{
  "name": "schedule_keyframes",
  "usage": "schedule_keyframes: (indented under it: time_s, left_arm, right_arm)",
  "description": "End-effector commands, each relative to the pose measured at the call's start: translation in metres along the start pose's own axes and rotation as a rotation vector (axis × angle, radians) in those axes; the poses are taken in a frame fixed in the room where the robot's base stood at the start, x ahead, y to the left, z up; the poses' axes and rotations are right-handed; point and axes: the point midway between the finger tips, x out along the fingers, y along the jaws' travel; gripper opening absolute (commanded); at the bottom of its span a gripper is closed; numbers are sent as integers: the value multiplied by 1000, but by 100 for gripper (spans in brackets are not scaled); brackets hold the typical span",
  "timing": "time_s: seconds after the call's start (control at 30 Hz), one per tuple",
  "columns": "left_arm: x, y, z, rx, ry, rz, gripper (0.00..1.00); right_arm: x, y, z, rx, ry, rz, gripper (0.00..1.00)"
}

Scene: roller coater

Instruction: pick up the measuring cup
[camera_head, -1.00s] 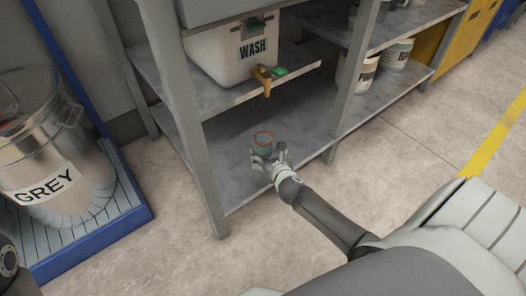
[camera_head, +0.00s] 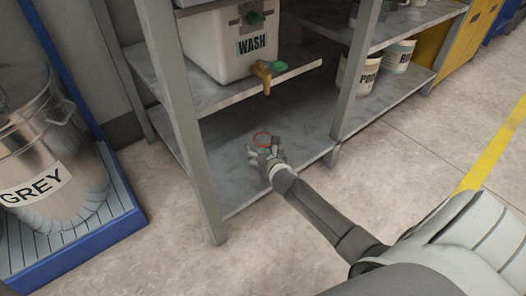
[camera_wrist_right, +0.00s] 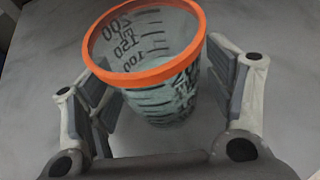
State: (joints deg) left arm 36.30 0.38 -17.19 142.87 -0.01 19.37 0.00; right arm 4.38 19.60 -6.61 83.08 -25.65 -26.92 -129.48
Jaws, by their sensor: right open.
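The measuring cup (camera_wrist_right: 155,75) is clear with an orange rim and dark scale marks. In the right wrist view it stands between the two open fingers of my right gripper (camera_wrist_right: 165,95), with gaps on both sides. It seems to hold a pale bluish liquid. In the head view the cup (camera_head: 262,141) is small on the lower shelf (camera_head: 235,180), and my right gripper (camera_head: 266,157) is at its near side, partly hiding it. My left gripper is not in view.
A white WASH container (camera_head: 230,45) with an orange tap (camera_head: 264,72) sits on the shelf above the cup. Grey rack posts (camera_head: 185,125) stand at either side. A GREY metal drum (camera_head: 45,150) is on a blue-edged pallet at left. Labelled tubs (camera_head: 398,55) are at right.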

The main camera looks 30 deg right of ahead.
Motion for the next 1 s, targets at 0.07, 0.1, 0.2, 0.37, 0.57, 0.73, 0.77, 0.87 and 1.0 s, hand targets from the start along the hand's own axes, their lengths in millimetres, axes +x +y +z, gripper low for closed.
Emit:
schedule_keyframes:
  time_s: [0.07, 0.1, 0.2, 0.37, 0.57, 0.73, 0.77, 0.87, 1.0]
  left_arm:
    - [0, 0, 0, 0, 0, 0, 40]
    - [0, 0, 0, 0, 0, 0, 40]
    - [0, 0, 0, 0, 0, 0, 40]
    - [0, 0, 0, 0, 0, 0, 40]
    - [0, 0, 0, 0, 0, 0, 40]
    - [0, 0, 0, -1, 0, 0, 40]
    - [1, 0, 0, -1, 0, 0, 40]
    - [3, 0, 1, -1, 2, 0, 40]
    - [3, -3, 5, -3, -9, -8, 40]
  right_arm:
    - [0, 0, 0, 0, 0, 0, 76]
    - [0, 0, 0, 0, 0, 0, 75]
    - [0, 0, 0, 0, 0, 0, 62]
    - [0, 0, 0, 0, -1, 0, 41]
    - [0, 0, 1, 0, -2, 1, 24]
    - [0, 0, 1, 0, -2, 1, 24]
    - [-1, 0, 2, 0, -2, 1, 24]
    - [-2, 0, 5, 0, -2, 1, 24]
    - [-5, 0, 14, -1, -3, 1, 24]
